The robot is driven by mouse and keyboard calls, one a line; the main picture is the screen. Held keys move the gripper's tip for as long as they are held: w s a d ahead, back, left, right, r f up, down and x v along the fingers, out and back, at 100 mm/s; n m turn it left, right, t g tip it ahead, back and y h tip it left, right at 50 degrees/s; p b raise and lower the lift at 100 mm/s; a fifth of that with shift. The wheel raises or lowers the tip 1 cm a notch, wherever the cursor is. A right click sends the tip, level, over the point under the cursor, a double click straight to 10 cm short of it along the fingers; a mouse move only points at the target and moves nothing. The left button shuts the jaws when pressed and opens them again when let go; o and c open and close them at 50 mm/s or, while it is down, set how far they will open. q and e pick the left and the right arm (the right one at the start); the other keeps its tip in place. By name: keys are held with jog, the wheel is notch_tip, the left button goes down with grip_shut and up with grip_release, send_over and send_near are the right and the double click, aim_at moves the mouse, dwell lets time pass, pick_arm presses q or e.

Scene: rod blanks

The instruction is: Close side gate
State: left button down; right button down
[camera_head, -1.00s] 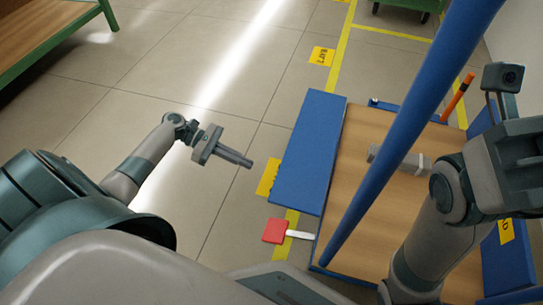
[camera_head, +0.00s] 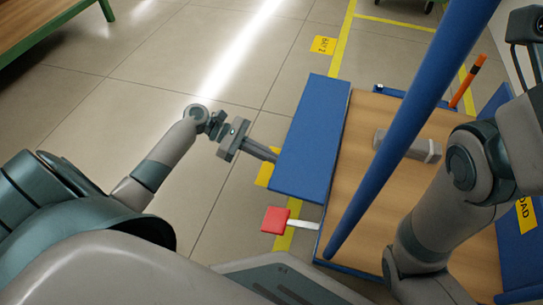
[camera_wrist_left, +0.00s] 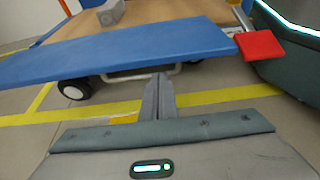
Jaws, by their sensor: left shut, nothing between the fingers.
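The side gate (camera_head: 309,140) is a blue panel on the left side of a cart. It is folded outward from the wooden deck (camera_head: 365,190). In the left wrist view the gate (camera_wrist_left: 120,50) spans the picture ahead of my fingers. My left gripper (camera_head: 270,155) is shut and empty, with its tips at the gate's outer left edge. The shut fingers (camera_wrist_left: 158,85) point at the gate's lower edge; I cannot tell whether they touch it. A red paddle (camera_head: 274,220) on a white lever sits by the gate's near end. My right gripper is out of view; only its arm shows.
A grey block (camera_head: 407,146) lies on the deck. A blue post (camera_head: 400,140) rises across the head view. An orange stick (camera_head: 467,80) stands at the cart's far right. Yellow lines (camera_head: 343,45) mark the floor. Open floor lies left of the cart.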

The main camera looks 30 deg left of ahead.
pick_arm(q)
jog(key=shift+r, duration=0.65)
jog(key=shift+r, duration=0.1)
